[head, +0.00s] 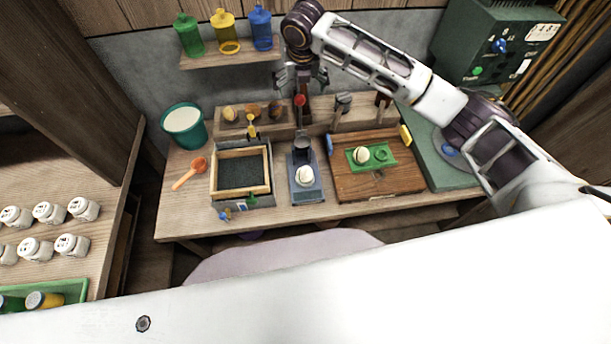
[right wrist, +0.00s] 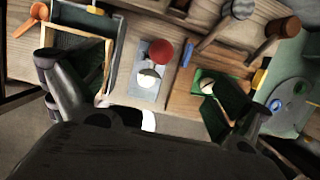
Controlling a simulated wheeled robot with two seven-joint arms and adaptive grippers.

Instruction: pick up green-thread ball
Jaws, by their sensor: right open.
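No green thread can be made out on any ball. A pale ball (head: 361,155) sits on a green plate (head: 389,165) on the brown board; it also shows in the right wrist view (right wrist: 206,86). A second pale ball (head: 304,175) sits on the grey-blue press base, with its fellow view in the right wrist view (right wrist: 149,78). Several brownish balls (head: 253,110) lie in a wooden rack at the back. My right gripper (head: 301,77) is open and empty, high above the back of the bench; its spread fingers show in the right wrist view (right wrist: 150,90). My left gripper is out of view.
A sand tray with a wooden frame (head: 217,175), an orange scoop (head: 188,175) and a teal bucket (head: 199,136) stand at left. The press has a red knob (head: 299,100). A shelf (head: 222,61) holds coloured bottles. A green machine (head: 490,45) stands at right.

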